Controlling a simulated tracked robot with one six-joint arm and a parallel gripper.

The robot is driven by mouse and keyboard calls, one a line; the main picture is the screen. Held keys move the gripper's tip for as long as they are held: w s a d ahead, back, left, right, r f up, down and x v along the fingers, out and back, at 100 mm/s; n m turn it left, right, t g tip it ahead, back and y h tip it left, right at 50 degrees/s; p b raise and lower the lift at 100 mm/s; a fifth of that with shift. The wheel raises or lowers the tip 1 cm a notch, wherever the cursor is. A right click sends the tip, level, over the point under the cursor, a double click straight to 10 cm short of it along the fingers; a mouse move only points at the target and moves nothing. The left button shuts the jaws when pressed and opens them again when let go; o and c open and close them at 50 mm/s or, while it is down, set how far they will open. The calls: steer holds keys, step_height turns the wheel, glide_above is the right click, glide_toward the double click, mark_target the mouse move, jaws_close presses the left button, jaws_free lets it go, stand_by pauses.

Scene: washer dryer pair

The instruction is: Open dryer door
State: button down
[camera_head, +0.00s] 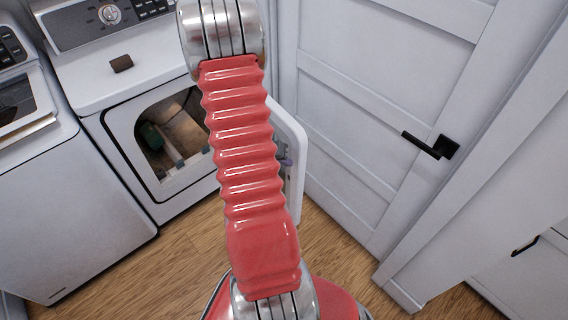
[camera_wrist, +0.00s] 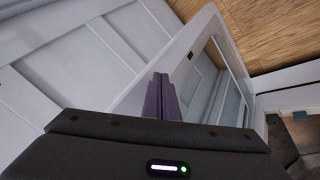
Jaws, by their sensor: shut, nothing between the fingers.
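The white dryer (camera_head: 125,65) stands left of centre in the head view. Its door (camera_head: 293,130) stands swung out from the front on the right side, partly hidden behind my red arm. The dark-rimmed opening (camera_head: 165,145) shows to the left of my arm. In the wrist view the door (camera_wrist: 168,62) shows as a white frame around a glass pane (camera_wrist: 212,85). My gripper (camera_wrist: 162,80) has its purple fingers together and empty, overlapping the door frame in this view. I cannot tell whether they touch it. In the head view my arm hides most of the gripper.
Another white appliance (camera_head: 65,190) stands at the left of the dryer. A white panelled room door (camera_head: 375,95) with a black handle (camera_head: 432,147) is close on the right of the dryer door. The wooden floor (camera_head: 175,265) in front is clear.

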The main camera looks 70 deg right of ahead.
steer(key=shift+a, duration=0.15)
steer(key=w+a+r, duration=0.1)
steer(key=a+r, duration=0.7)
steer(key=a, duration=0.1)
steer(key=shift+w, duration=0.35)
stand_by(0.5)
stand_by(0.4)
